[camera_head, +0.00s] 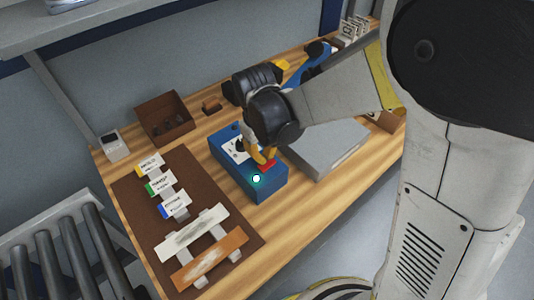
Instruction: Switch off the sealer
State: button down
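The sealer appears to be the blue box (266,190) at the middle of the wooden bench. A bright light with a greenish glow (256,179) shows on its top near the front end. A red part (267,166), perhaps its switch, lies just behind the light. A white panel (234,150) with dark marks is on its top farther back. Contact and the gap between the fingers are unclear, as the gripper partly hides the box.
A grey flat block (328,150) sits right of the blue box. A brown mat (140,205) with labelled tags and strips lies on the left. A brown open bin (165,118) and a small white device (113,146) stand at the back. A roller conveyor (65,250) is at lower left.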

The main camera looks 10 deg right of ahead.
notch_tip(320, 180, up, 14)
jog(key=s+a+p, duration=0.1)
jog(key=a+p, duration=0.1)
jog(key=p, duration=0.4)
jog(key=shift+s+a+f, duration=0.15)
jog(key=shift+s+a, duration=0.05)
jog(key=shift+s, duration=0.1)
jog(key=h+b, duration=0.1)
jog(key=b, duration=0.6)
send_near(260, 165)
jog(key=shift+t, duration=0.4)
jog(key=d+f, duration=0.1)
jog(key=f, duration=0.1)
jog(key=w+d+f, duration=0.1)
jog(key=f, duration=0.2)
jog(key=w+d+f, duration=0.1)
jog(key=d+f, duration=0.1)
jog(key=shift+w+f, duration=0.1)
jog(key=shift+f, duration=0.15)
